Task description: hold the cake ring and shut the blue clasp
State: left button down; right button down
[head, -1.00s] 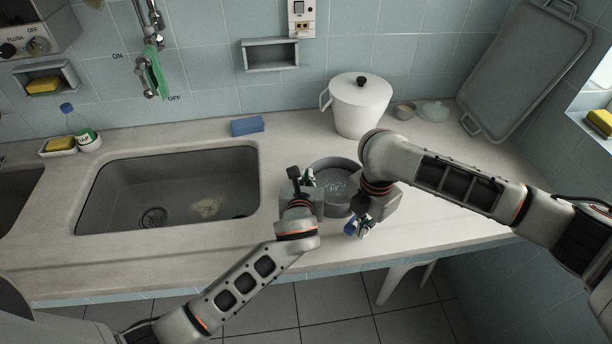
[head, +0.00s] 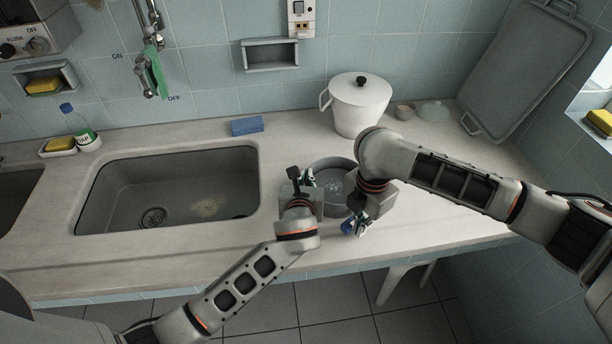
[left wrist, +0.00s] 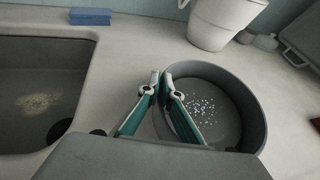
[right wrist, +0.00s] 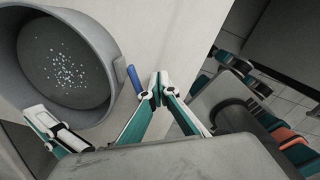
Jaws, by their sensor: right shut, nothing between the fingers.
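The grey cake ring (head: 330,210) stands on the counter, with pale specks inside it. My left gripper (head: 309,180) is at its left side; in the left wrist view its fingers (left wrist: 161,80) straddle the ring's wall (left wrist: 250,110), one inside and one outside, and are shut on it. The blue clasp (head: 346,228) is at the ring's front; in the right wrist view its blue lever (right wrist: 135,80) lies close to the ring's outer wall. My right gripper (right wrist: 159,82) is shut and empty beside the lever. I cannot tell whether they touch or whether the clasp is fully closed.
A white lidded pot (head: 360,108) stands behind the ring. A blue sponge (head: 247,126) lies behind the sink (head: 170,190), which is to the left. The counter's front edge is close to my right gripper.

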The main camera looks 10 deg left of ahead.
jog(key=shift+w+a, duration=0.7)
jog(key=shift+a, duration=0.1)
dwell(1.0)
dwell(0.4)
jog(key=shift+s+d+r, duration=0.35)
jog(key=shift+s+r, duration=0.15)
jog(key=shift+s, duration=0.2)
jog(key=shift+s+d+r, duration=0.3)
jog(key=shift+s+r, duration=0.2)
jog(key=shift+s, duration=0.15)
pick_arm(q)
jog(key=c, duration=2.2)
grip_release()
pick_arm(e)
notch_tip(320, 180, up, 7)
pick_arm(q)
jog(key=v, duration=1.2)
